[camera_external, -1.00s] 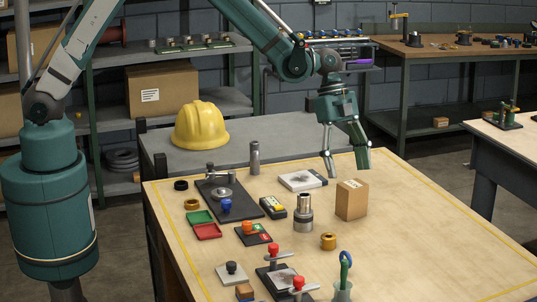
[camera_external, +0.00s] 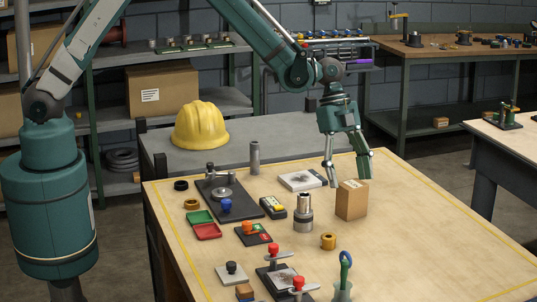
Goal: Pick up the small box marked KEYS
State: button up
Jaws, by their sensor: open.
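A small brown cardboard box (camera_external: 351,201) stands upright on the wooden table, right of the middle of the picture. It has a pale label on its top edge, too small to read, so I cannot confirm the KEYS marking. My gripper (camera_external: 346,181) is open, with its fingers pointing down at the top of the box. One finger is at the box's left and the other is at its right or behind it. I cannot tell whether they touch it. Nothing is held.
The table's right side is clear. A yellow helmet (camera_external: 200,126) sits on the grey bench.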

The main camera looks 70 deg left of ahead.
jog(key=shift+p+x, duration=0.55)
jog(key=shift+x, duration=1.9)
jog(key=c, duration=1.1)
jog(key=shift+c, duration=0.2)
jog(key=shift+r+b, duration=0.7)
jog(key=shift+r, duration=4.3)
